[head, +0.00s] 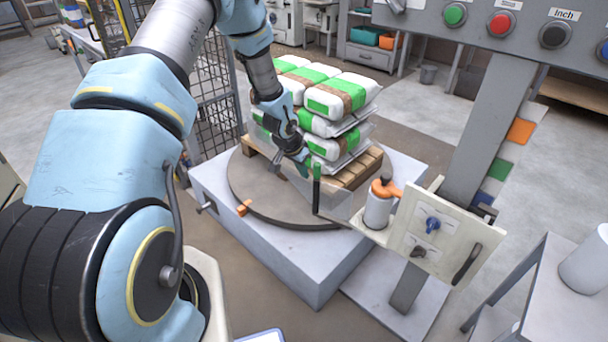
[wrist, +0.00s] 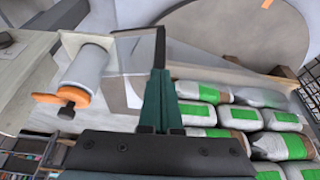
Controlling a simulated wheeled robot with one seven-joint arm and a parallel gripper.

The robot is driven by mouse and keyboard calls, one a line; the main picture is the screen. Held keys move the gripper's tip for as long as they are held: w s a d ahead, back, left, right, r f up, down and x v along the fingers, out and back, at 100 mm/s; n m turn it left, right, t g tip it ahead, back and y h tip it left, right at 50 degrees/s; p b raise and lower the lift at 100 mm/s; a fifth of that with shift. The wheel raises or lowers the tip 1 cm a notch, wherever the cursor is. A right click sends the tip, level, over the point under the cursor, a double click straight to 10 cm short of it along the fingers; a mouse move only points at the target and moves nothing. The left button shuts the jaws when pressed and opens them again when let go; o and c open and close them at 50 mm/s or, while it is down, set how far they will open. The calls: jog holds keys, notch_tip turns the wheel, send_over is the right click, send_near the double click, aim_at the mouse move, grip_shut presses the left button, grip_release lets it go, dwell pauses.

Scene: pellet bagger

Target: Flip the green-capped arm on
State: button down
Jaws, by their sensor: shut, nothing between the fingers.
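The green-capped arm (head: 316,172) stands upright in the head view. Its green cap tops a thin dark stem beside a clear panel, left of the film roll (head: 377,208). My gripper (head: 305,163) is just left of the cap, pointing down toward it; whether they touch I cannot tell. In the wrist view my gripper's dark teal fingers (wrist: 158,74) are together and empty. A dark upright bar (wrist: 160,46), apparently the arm, shows right beyond the fingertips. The fingers hide its lower part.
A wooden pallet (head: 352,177) with stacked white and green bags (head: 335,118) stands on the round turntable (head: 262,200), close behind my gripper. A panel with a blue knob (head: 432,224) and a black handle (head: 466,264) is at the right. A button box (head: 480,20) hangs above. A mesh fence (head: 214,110) stands behind.

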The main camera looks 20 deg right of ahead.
jog(key=v, duration=0.8)
jog(key=shift+s+a+r, duration=0.15)
jog(key=shift+s+r, duration=0.05)
jog(key=s+a+r+n+y+p, duration=0.2)
jog(key=s+a+r+n, duration=0.2)
jog(key=a+r, duration=0.6)
jog(key=s+a+r+n+y+p, duration=0.2)
jog(key=s+a+r+n+p, duration=0.1)
jog(key=a+r, duration=0.75)
jog(key=s+a+r+n, duration=0.2)
jog(key=s+a+n, duration=0.1)
jog(key=s+a, duration=0.3)
jog(key=shift+s+r+g+p, duration=0.3)
jog(key=shift+s+g+p, duration=0.15)
jog(key=shift+s, duration=0.35)
jog(key=shift+s, duration=0.1)
